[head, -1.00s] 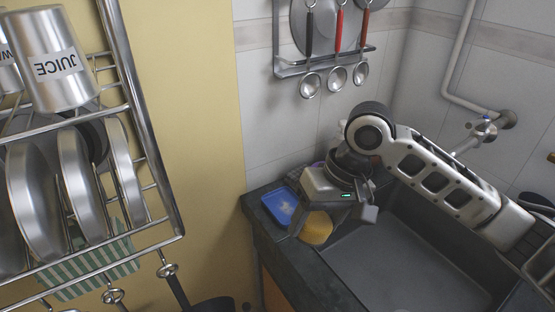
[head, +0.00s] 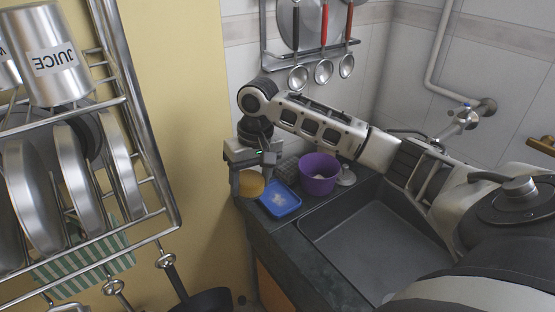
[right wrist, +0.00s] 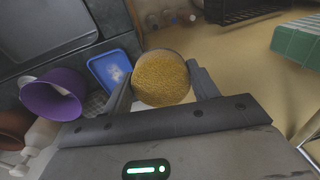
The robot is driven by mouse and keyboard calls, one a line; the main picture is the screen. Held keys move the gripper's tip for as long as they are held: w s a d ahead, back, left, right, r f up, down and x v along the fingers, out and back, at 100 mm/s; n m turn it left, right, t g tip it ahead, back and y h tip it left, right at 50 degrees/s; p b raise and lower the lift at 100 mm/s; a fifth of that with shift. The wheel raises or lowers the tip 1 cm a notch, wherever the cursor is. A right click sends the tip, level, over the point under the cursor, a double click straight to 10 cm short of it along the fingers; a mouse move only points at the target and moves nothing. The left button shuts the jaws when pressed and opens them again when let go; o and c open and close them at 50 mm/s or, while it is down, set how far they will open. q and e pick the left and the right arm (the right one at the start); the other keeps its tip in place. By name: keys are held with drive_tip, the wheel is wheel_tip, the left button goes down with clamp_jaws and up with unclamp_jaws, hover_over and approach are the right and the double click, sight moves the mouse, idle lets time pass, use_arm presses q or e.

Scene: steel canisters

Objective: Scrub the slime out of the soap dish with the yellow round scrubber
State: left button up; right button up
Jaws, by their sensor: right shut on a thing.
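The yellow round scrubber (head: 251,184) is held between the fingers of my right gripper (head: 253,183), off the left edge of the counter in the head view. In the right wrist view the scrubber (right wrist: 162,79) shows its rough yellow face between the two fingers. The blue soap dish (head: 279,199) lies on the counter just right of the gripper, with a pale patch of slime (head: 277,199) inside. The dish also shows in the right wrist view (right wrist: 97,64), left of the scrubber and apart from it. My left gripper is not in view.
A purple bowl (head: 318,174) stands on the counter behind the dish, beside the sink (head: 375,240). Ladles (head: 323,70) hang on the wall.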

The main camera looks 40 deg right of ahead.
drive_tip(key=w+d+f+m+h, duration=0.1)
drive_tip(key=w+d, duration=0.1)
drive_tip(key=d, duration=0.8)
drive_tip(key=shift+m+g, duration=0.3)
drive_tip(key=shift+w+d+f, duration=0.1)
drive_tip(key=shift+d+f, duration=0.1)
drive_tip(key=shift+f, duration=0.75)
drive_tip(key=shift+d+f, duration=0.2)
drive_tip(key=shift+f, duration=0.75)
drive_tip(key=shift+w+d+f, duration=0.1)
drive_tip(key=shift+d+f, duration=0.1)
drive_tip(key=shift+f, duration=0.75)
